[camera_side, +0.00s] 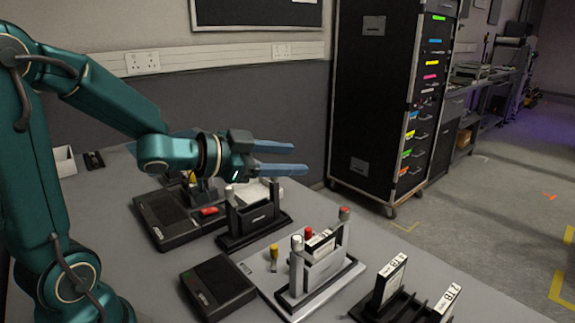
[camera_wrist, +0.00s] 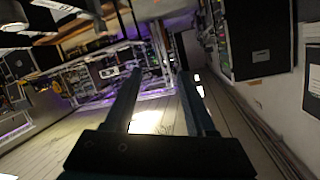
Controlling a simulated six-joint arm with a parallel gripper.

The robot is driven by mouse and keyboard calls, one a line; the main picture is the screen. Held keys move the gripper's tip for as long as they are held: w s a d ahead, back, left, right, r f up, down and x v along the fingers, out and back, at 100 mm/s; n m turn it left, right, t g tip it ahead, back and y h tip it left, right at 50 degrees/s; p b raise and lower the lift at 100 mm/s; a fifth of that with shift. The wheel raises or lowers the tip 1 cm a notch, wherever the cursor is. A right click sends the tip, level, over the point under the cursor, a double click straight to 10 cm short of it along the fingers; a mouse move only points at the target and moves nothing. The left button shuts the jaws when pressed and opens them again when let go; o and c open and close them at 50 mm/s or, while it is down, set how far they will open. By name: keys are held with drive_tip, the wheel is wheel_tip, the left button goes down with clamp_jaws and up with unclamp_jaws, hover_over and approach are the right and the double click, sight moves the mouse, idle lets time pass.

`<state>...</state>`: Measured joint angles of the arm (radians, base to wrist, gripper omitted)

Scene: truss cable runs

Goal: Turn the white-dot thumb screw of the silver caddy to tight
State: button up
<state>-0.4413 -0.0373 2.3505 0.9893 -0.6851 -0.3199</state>
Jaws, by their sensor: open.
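The silver caddy (camera_side: 323,268) stands on the bench, right of the middle in the side view, holding a slim dark drive upright. Its white-dot thumb screw (camera_side: 297,244) is the pale-topped post at its near left end. How tight either screw is cannot be told. My gripper (camera_side: 299,159) is open and empty, pointing right, well above and behind the silver caddy and touching nothing. Its two fingers also show in the wrist view (camera_wrist: 160,76), where no caddy is seen.
A black caddy (camera_side: 240,243) stands left of the silver one, below my gripper. A yellow-topped post (camera_side: 274,258), a black box (camera_side: 218,284) and a rack with labelled cartridges (camera_side: 388,306) are close by. A tall black cabinet (camera_side: 372,100) stands behind the bench.

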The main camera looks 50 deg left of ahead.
drive_tip(key=s+a+r+n+g+y, duration=0.2)
drive_tip(key=s+a+n+g+y, duration=0.15)
drive_tip(key=y, duration=0.25)
drive_tip(key=s+d+f+n+g+h, duration=0.1)
drive_tip(key=s+d, duration=0.3)
drive_tip(key=s, duration=0.4)
drive_tip(key=s+d+f+n+g+h, duration=0.1)
drive_tip(key=s+d+g+h, duration=0.2)
drive_tip(key=s, duration=0.4)
drive_tip(key=shift+s+d+g, duration=0.4)
drive_tip(key=shift+d+g, duration=0.45)
drive_tip(key=shift+d, duration=0.2)
